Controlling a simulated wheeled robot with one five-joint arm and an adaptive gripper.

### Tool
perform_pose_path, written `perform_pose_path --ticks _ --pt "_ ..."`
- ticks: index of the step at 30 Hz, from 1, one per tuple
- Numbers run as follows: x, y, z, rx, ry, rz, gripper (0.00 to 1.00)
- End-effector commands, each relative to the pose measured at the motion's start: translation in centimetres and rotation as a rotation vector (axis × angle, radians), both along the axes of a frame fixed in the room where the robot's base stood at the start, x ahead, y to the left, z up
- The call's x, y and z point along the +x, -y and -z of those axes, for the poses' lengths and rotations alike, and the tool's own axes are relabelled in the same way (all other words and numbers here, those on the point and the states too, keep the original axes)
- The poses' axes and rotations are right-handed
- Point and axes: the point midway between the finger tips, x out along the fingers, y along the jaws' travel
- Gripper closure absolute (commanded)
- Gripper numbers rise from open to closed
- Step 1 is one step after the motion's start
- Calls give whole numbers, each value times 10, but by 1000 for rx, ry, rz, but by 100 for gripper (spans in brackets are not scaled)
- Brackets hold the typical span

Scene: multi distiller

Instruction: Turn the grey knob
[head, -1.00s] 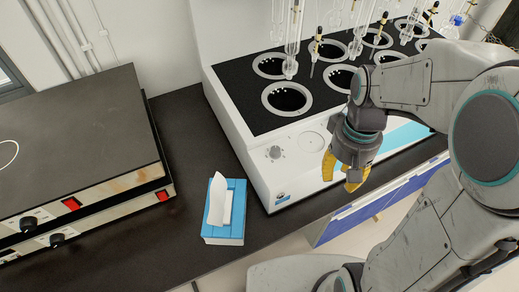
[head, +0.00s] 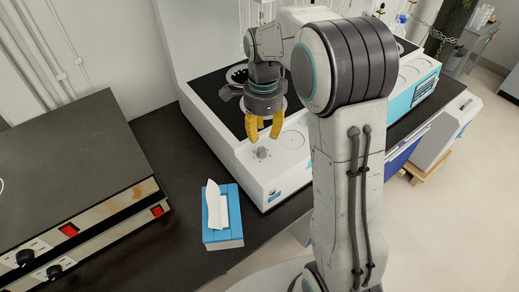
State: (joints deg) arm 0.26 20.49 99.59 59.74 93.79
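The grey knob (head: 262,153) is on the white front panel of the distiller (head: 290,160), near its left end. It is small, and its turn angle is hard to make out. My gripper (head: 264,138) points down with its two yellow fingers spread apart and nothing between them. In the picture the fingertips are just above the knob. I cannot tell how much height is left between them and whether they touch it.
A blue tissue box (head: 222,232) stands on the dark bench in front of the distiller. A hotplate-like unit (head: 75,150) with black knobs and red switches fills the left. Glassware and black wells on the distiller are partly hidden behind my arm.

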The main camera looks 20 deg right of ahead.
Motion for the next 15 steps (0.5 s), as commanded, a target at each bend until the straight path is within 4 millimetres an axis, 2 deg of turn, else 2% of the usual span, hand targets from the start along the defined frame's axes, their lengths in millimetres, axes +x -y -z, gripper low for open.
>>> perform_pose_path --ticks 3,8,15 --pt "-1 0 0 1 -4 108 67" --pt "-1 0 3 0 -5 184 67" --pt "-2 0 26 0 -7 200 67"
